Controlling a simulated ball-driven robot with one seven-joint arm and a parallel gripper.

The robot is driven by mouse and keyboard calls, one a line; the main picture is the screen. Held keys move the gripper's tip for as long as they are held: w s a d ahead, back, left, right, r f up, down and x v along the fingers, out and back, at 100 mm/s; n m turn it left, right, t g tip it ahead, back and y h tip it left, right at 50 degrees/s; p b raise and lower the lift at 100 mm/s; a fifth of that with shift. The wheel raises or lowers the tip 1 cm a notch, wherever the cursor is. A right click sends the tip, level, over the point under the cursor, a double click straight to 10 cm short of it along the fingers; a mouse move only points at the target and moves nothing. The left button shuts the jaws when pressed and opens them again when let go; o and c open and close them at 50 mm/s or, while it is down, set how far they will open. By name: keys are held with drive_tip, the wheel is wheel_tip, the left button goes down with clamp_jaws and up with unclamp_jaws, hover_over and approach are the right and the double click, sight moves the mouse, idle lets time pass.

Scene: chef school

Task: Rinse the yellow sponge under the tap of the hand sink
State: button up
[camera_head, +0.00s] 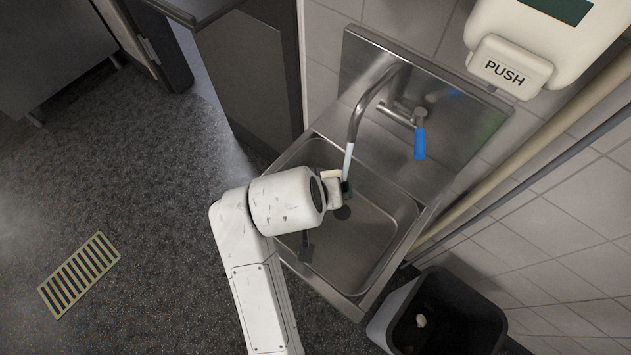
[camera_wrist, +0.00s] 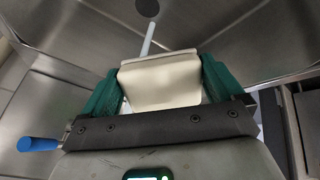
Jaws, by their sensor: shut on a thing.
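The sponge (camera_wrist: 160,82) looks pale cream-yellow in the wrist view. My gripper (camera_wrist: 160,92) is shut on it, with a green finger on each side. In the head view a pale edge of the sponge (camera_head: 331,174) shows by my gripper (camera_head: 346,189), which is over the basin of the steel hand sink (camera_head: 375,255). The curved tap (camera_head: 357,115) is running. Its pale water stream (camera_head: 348,161) comes down at the gripper and sponge. In the wrist view the stream (camera_wrist: 148,38) meets the sponge's edge; I cannot tell how much water lands on it.
The tap's blue lever (camera_head: 420,143) is to the right of the spout. A soap dispenser (camera_head: 510,66) marked PUSH hangs on the wall at upper right. A black bin (camera_head: 450,310) stands below right of the sink. A dark cabinet (camera_head: 262,75) stands left of the sink.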

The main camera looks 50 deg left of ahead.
drive_tip(key=shift+w+a+f, duration=0.1)
drive_tip(key=shift+w+a, duration=0.1)
drive_tip(key=shift+w, duration=0.25)
drive_tip(key=shift+w+a+f, duration=0.15)
drive_tip(key=shift+w+a, duration=0.2)
drive_tip(key=shift+w, duration=0.35)
drive_tip(key=shift+w+a+f, duration=0.15)
drive_tip(key=shift+w+a, duration=0.2)
drive_tip(key=shift+w, duration=0.35)
drive_tip(key=shift+s+d+r+p, duration=0.1)
drive_tip(key=shift+s+d+p, duration=0.1)
drive_tip(key=shift+s+p, duration=0.3)
drive_tip(key=s+d+p, duration=0.3)
drive_tip(key=s, duration=0.3)
drive_tip(key=shift+p, duration=0.35)
drive_tip(key=shift+s, duration=0.1)
drive_tip(key=shift+d, duration=0.1)
